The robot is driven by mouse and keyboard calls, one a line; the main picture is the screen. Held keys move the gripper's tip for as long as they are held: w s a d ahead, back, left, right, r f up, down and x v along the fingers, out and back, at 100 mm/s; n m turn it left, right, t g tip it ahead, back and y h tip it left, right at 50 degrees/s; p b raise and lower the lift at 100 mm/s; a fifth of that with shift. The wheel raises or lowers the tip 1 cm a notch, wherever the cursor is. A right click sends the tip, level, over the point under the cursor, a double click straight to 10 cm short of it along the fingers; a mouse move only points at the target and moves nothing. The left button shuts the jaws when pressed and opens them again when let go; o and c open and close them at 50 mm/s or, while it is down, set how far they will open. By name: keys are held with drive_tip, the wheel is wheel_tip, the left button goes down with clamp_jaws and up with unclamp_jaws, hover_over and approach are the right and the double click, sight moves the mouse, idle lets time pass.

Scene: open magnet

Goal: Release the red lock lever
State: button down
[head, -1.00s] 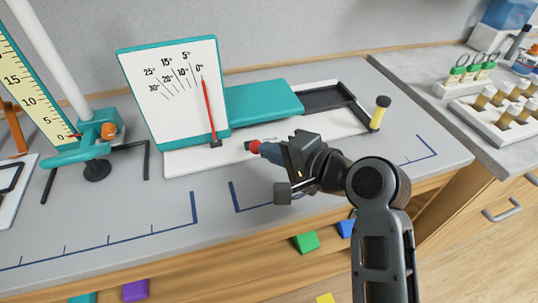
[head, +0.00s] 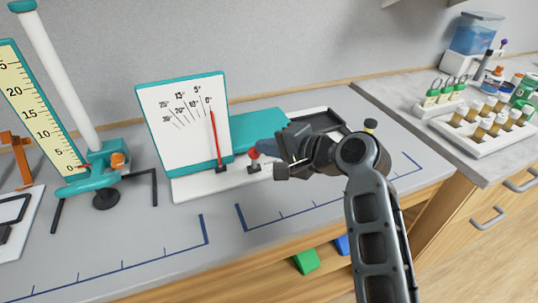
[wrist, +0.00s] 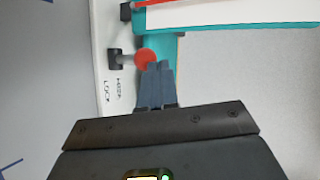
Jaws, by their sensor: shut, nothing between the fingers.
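The red lock lever is a red ball knob (head: 254,153) on a short grey stem, on a dark pivot at the front of the white base plate (head: 200,187). In the head view the knob sits above its pivot. The wrist view shows the red knob (wrist: 146,57) too, near lettering (wrist: 107,88) that reads LOCK and a second word I cannot read surely. My gripper (head: 264,150) is shut and empty. Its fingertips (wrist: 157,68) are right beside the knob, overlapping its edge in view; I cannot tell whether they touch.
A white angle dial (head: 185,125) with a red pointer near 0° stands behind left. A teal block (head: 258,125) lies behind the lever. A ruler stand (head: 92,180) is at left. The front bench is clear.

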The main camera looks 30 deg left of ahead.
drive_tip(key=shift+r, duration=0.15)
drive_tip(key=shift+r+p, duration=0.65)
drive_tip(key=shift+p, duration=0.1)
drive_tip(key=shift+r, duration=0.1)
